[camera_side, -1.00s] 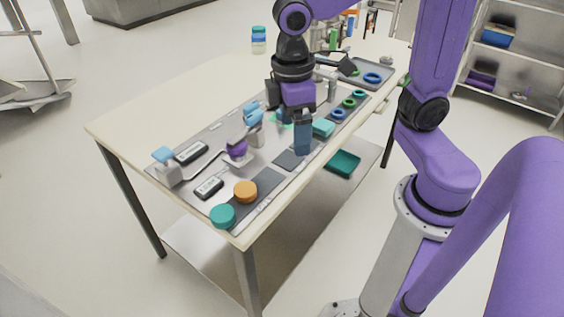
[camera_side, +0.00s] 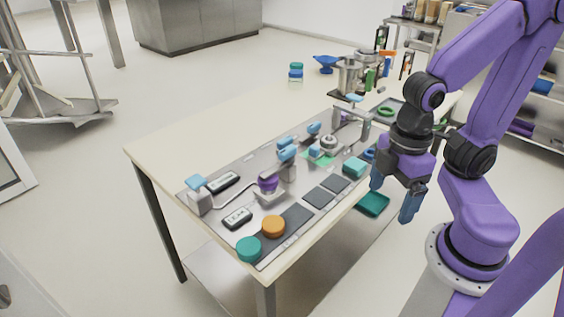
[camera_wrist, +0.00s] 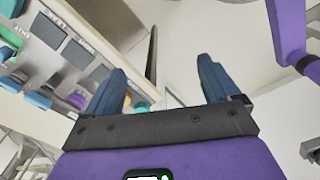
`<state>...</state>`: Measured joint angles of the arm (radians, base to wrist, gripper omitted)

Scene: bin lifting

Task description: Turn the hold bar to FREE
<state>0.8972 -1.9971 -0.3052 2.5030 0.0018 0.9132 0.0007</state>
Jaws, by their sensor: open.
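The grey work panel (camera_side: 290,218) lies on the table and carries several fittings. I cannot read a HOLD or FREE mark, so I cannot tell for sure which part is the hold bar. A grey bridge-like bar (camera_side: 350,113) with a blue top stands at the panel's far end. A blue-topped grey block (camera_side: 199,196) stands at the near left, beside a thin bent rod (camera_side: 236,192). My gripper (camera_side: 393,192) is open and empty, pointing down beyond the table's right edge, apart from the panel. Both spread fingers show in the wrist view (camera_wrist: 160,78).
An orange knob (camera_side: 273,226) and a teal knob (camera_side: 249,249) sit at the near end. Dark square pads (camera_side: 319,197) and a teal block (camera_side: 355,167) line the right side. A teal bin (camera_side: 372,204) is below the tabletop. The table's left side (camera_side: 185,150) is clear.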

